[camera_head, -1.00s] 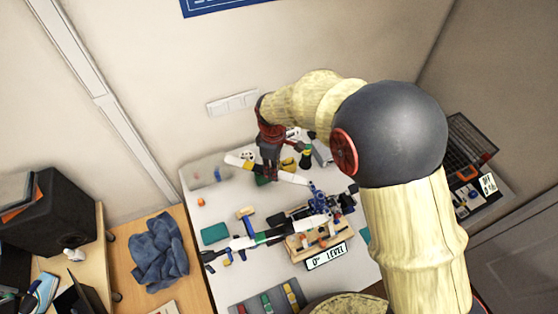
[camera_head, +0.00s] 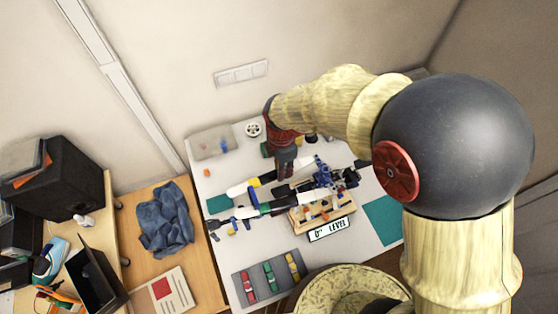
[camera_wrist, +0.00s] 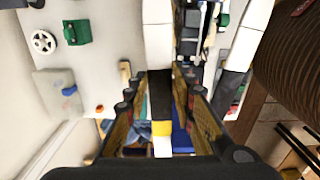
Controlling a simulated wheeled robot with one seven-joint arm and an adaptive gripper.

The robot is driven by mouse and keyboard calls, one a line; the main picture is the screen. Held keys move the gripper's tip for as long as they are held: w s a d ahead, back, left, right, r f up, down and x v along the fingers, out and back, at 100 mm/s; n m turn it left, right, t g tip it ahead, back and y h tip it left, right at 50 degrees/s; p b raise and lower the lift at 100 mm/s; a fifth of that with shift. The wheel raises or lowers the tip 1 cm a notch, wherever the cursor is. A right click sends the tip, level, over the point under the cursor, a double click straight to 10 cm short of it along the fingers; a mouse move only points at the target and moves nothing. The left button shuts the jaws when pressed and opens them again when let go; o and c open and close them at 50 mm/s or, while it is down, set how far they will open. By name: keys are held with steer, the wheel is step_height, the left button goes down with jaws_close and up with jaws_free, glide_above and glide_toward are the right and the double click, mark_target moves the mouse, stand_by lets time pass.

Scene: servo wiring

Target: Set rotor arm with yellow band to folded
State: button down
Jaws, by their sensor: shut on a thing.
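The rotor arm with the yellow band (camera_head: 254,182) is white with a black section. In the head view it extends left from the dark and blue hub (camera_head: 322,176), just behind and nearly parallel to another white arm with a green band (camera_head: 265,209). My gripper (camera_head: 286,174) points down over the yellow-banded arm and is shut on it. In the wrist view the arm (camera_wrist: 160,128) runs lengthwise between my fingers (camera_wrist: 160,100), its black section between them and its yellow band toward the palm. The fingers hide part of the arm in the head view.
A wooden stand (camera_head: 318,214) with a "0° LEVEL" sign (camera_head: 329,229) is under the hub. A grey tray (camera_head: 269,281) with coloured pieces lies in front, a clear box (camera_head: 212,142) at back left. A teal mat (camera_head: 383,221) lies right. The back-left tabletop is mostly clear.

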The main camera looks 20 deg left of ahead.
steer(key=shift+s+d+n, duration=0.3)
steer(key=shift+s+n, duration=0.05)
steer(key=shift+n, duration=0.15)
steer(key=c, duration=1.5)
jaws_free()
step_height(320, 180, up, 12)
steer(key=shift+r, duration=0.1)
